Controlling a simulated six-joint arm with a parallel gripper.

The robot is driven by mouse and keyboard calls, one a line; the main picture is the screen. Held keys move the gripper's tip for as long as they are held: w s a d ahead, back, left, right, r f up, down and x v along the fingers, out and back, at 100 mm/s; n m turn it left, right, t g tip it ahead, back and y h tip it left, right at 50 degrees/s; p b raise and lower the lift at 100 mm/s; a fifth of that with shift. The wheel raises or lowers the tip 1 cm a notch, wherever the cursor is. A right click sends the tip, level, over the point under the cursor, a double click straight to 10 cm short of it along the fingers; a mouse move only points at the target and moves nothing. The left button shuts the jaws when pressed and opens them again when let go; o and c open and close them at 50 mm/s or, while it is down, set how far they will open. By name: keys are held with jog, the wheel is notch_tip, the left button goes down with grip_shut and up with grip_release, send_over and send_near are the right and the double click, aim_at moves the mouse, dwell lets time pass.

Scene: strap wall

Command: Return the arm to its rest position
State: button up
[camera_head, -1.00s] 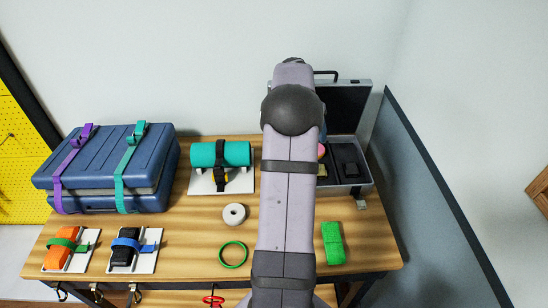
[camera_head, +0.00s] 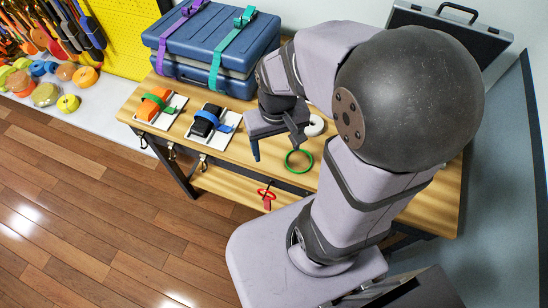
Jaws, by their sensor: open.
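My gripper (camera_head: 277,150) is open, with its two fingers apart and pointing down. I see nothing between them. It hangs over the wooden table (camera_head: 236,150), right of the black block with the blue strap (camera_head: 207,121) and left of the green ring (camera_head: 299,161). My arm is bent, with its large dark joint in the right half of the view. The arm hides the table's right part, including the place of the teal roll and the green block.
A blue case (camera_head: 222,48) with purple and teal straps stands at the table's back. An orange block with a green strap (camera_head: 155,105) lies at the left. A white tape roll (camera_head: 316,125) is partly hidden by my arm.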

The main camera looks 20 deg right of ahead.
jog(key=s+a, duration=0.1)
jog(key=s+a+n, duration=0.1)
jog(key=shift+s+f, duration=0.35)
jog(key=shift+c, duration=0.6)
dwell(0.6)
